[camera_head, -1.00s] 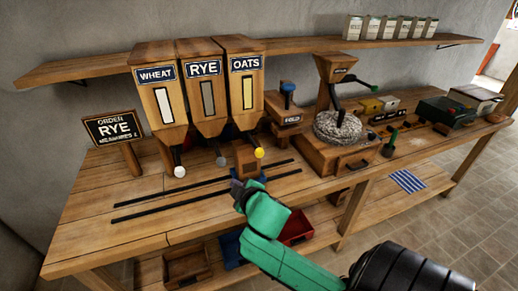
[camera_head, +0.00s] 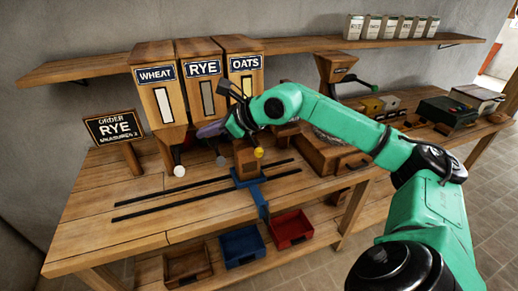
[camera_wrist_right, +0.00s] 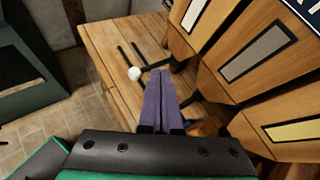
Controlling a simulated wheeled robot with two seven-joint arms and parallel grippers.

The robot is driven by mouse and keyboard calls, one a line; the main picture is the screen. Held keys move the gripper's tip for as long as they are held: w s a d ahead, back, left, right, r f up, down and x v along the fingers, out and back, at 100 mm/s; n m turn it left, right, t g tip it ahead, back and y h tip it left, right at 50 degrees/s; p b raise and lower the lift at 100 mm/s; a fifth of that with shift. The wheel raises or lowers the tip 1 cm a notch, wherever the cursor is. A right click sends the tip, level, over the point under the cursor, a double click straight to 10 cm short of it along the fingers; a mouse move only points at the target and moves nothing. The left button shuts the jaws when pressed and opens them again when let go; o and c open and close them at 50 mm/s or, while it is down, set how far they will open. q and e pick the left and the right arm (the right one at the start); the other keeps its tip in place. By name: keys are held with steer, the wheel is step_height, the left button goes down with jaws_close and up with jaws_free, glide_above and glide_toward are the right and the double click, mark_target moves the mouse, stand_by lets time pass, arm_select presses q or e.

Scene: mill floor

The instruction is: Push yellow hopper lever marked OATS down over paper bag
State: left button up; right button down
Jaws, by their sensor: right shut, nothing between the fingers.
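The OATS hopper (camera_head: 244,99) stands rightmost of three wooden hoppers against the wall. Its lever has a yellow ball (camera_head: 259,153) low at its front. My right gripper (camera_head: 208,130) is shut and empty, in front of the lower RYE hopper and pointing left. Its purple fingers show together in the wrist view (camera_wrist_right: 160,98). My right arm passes close above the yellow ball. My left gripper is not in view.
The WHEAT lever's white ball (camera_head: 179,171) is left of my gripper and shows in the wrist view (camera_wrist_right: 134,73). The RYE lever's grey ball (camera_head: 220,160) is just below it. Two dark rails (camera_head: 180,201) cross the bench. A board (camera_head: 115,128) reads ORDER RYE.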

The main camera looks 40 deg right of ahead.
mark_target(262, 152)
steer(key=s+d+r+g+h, duration=0.1)
steer(key=s+d+h, duration=0.2)
steer(key=d, duration=1.2)
steer(key=h, duration=0.3)
steer(key=shift+d+m+h, duration=0.2)
steer(key=shift+m+h, duration=0.1)
steer(key=shift+m, duration=0.1)
steer(key=shift+w+r, duration=0.1)
step_height(262, 152, down, 9)
steer(key=b, duration=0.8)
steer(key=shift+a+r, duration=0.1)
steer(key=shift+f+b, duration=0.35)
steer(key=shift+f, duration=0.05)
